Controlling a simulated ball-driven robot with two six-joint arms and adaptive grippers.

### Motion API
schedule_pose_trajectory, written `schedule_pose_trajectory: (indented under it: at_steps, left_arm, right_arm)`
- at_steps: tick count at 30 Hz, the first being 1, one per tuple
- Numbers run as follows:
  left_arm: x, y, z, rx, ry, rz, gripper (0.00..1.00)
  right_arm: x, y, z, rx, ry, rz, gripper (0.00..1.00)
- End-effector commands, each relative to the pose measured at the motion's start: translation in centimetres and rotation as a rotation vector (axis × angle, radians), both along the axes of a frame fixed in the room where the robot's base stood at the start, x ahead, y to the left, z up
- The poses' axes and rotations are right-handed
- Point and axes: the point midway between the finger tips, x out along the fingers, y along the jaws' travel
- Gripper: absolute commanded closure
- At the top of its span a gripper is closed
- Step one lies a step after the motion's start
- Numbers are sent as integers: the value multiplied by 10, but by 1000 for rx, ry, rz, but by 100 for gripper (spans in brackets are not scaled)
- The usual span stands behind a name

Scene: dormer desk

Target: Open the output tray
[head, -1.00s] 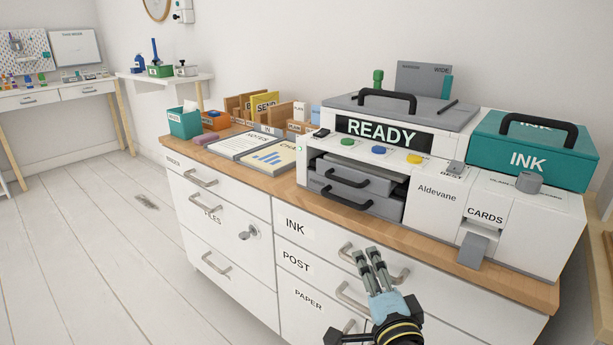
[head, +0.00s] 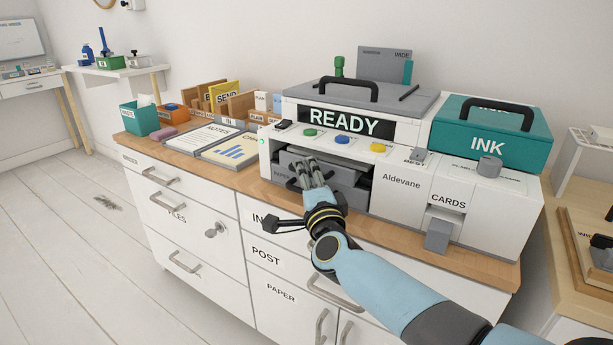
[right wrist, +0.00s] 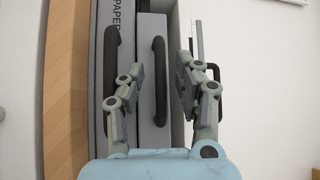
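The printer (head: 400,180) stands on the desk with two grey trays in its front bay. The lower tray, marked PAPER, has a black handle that shows in the right wrist view (right wrist: 110,70). The upper tray (right wrist: 150,28) has its own black bar handle (right wrist: 159,80); I can read no label on it. My right gripper (head: 313,170) is in front of the bay and hides part of both trays. In the right wrist view my right gripper (right wrist: 160,85) is open, its fingers on either side of the upper handle with gaps left. The left gripper is not in view.
Green, blue and yellow buttons (head: 342,140) line the ledge above the bay. A card slot with a grey chute (head: 437,235) is to the right. Notebooks (head: 195,135) lie left of the printer. Drawer handles (head: 332,291) stick out below the desktop (head: 480,262).

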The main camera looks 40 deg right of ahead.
Motion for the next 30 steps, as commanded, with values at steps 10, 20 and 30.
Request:
schedule_pose_trajectory:
  at_steps: [10, 20, 30]
  left_arm:
    - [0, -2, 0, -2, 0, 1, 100]
    - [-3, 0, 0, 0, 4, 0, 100]
    - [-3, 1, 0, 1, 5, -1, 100]
  right_arm:
    - [1, 0, 0, -1, 1, 0, 78]
    - [0, 0, 0, -1, 1, 0, 100]
    - [0, 1, -1, 0, 2, 1, 100]
